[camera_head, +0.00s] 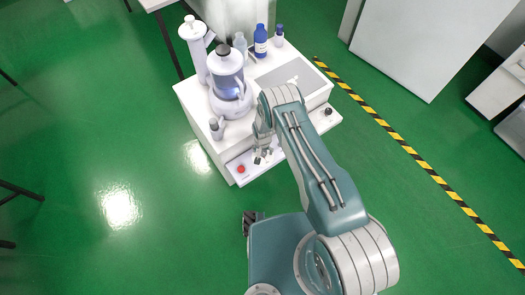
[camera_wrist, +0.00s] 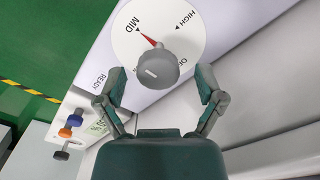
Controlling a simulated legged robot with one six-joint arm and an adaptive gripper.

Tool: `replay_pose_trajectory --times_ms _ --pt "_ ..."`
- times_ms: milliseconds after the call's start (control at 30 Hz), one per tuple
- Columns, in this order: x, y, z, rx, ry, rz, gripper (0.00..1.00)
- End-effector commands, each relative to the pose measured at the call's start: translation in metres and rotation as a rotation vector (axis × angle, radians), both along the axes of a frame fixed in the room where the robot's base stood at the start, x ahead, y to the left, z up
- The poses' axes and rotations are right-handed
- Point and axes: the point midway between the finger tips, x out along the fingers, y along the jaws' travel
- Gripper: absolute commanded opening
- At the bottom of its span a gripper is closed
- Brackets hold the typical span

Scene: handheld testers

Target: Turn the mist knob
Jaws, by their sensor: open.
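A round grey knob (camera_wrist: 157,68) with a white line on its face sits on a white dial (camera_wrist: 185,22) in the wrist view. The dial is lettered MID and HIGH, with a third word partly hidden, and a red pointer points toward MID. My gripper (camera_wrist: 160,77) is open, with one fingertip on each side of the knob's lower part and a gap on both sides. In the head view my gripper (camera_head: 263,156) is over the front panel of the white machine (camera_head: 200,101). There I cannot make out the knob at the gripper.
A red button (camera_head: 240,169) and a black knob (camera_head: 328,111) are on the machine's front panel. A clear-walled vessel (camera_head: 228,85), a blue bottle (camera_head: 261,40) and other bottles stand on top. Open green floor lies to the left; yellow-black tape (camera_head: 395,137) runs right.

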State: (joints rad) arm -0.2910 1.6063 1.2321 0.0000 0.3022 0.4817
Motion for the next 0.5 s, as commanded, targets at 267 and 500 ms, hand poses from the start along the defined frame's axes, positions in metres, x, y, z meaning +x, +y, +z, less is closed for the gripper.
replay_pose_trajectory --times_ms 267,500 --pt "0.001 0.0 0.009 0.001 -0.001 -0.001 0.87" --pt "0.002 0.001 0.049 0.001 -0.002 0.0 0.87"
